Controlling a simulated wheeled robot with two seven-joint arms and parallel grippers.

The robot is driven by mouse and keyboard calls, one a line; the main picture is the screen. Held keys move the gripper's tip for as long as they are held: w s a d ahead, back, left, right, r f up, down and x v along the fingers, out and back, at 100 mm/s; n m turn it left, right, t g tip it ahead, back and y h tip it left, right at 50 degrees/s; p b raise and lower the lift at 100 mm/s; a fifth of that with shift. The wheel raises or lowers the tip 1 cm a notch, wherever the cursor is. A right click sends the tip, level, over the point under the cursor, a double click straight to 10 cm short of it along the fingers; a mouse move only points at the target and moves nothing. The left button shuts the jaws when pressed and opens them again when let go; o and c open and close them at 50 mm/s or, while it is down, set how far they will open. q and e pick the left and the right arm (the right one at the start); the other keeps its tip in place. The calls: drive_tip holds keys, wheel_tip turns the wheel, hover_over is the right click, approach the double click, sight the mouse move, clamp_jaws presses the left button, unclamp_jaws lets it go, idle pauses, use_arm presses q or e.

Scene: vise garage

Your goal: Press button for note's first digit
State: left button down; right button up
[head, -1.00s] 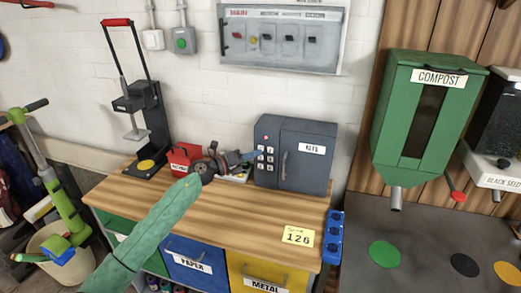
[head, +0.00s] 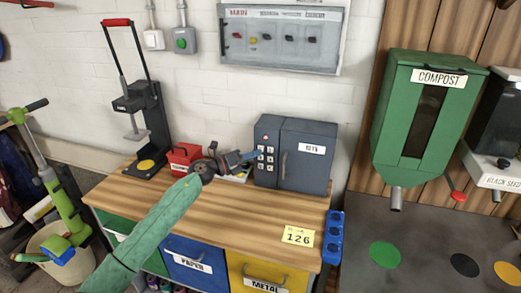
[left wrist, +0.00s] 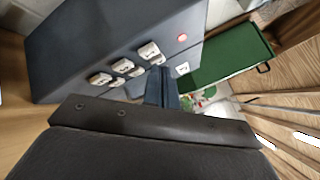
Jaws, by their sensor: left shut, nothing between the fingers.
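The yellow note (head: 298,236) on the workbench's front right reads 126. The dark grey key box (head: 305,158) at the back of the bench has a keypad (head: 266,157) of pale buttons on its left part, below a small red light. My right gripper is out of view.
A red box (head: 184,157) stands behind my left arm on the wooden bench (head: 225,222). A black press (head: 145,120) stands at the bench's back left. Blue holders (head: 333,238) hang at its right end. The bench right of my arm is mostly clear.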

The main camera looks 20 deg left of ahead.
use_arm(q)
drive_tip(key=shift+w, duration=0.1)
idle(0.3)
drive_tip(key=shift+w, duration=0.35)
drive_tip(key=shift+w, duration=0.45)
idle(0.8)
drive_tip(key=shift+s, duration=0.9)
drive_tip(key=shift+s+p, duration=0.85)
drive_tip(key=shift+s, duration=1.65)
